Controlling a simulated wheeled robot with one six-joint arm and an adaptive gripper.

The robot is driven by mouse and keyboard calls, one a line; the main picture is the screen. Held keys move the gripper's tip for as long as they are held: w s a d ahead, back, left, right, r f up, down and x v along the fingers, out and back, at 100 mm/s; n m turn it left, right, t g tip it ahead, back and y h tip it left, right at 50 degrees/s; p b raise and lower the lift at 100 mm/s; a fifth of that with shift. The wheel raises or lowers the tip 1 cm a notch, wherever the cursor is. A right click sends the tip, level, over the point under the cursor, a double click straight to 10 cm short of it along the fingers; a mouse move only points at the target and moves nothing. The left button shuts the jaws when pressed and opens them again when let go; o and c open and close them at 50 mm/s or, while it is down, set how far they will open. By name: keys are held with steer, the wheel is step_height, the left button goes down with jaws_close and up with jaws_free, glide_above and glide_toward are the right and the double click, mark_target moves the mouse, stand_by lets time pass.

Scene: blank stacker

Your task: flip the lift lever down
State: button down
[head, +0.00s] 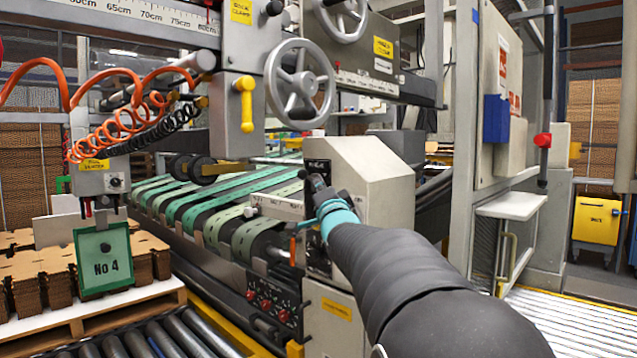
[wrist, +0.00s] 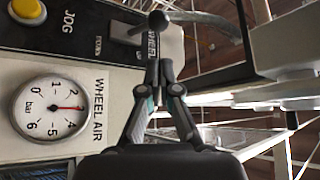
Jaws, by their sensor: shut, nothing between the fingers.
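In the head view my gripper (head: 317,184) is at the dark panel on the grey machine housing (head: 375,170), and the lever is not distinguishable there.
A "WHEEL AIR" pressure gauge (wrist: 48,107) and a yellow jog button (wrist: 27,8) lie left of my fingers in the wrist view.

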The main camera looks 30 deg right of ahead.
steer(key=p, duration=0.2)
glide_toward(313, 172)
steer(key=w+r, duration=0.2)
steer(key=r, duration=0.1)
steer(key=w+r, duration=0.1)
steer(key=shift+w+a+r, duration=0.15)
steer(key=shift+w+a, duration=0.15)
steer(key=shift+b, duration=0.4)
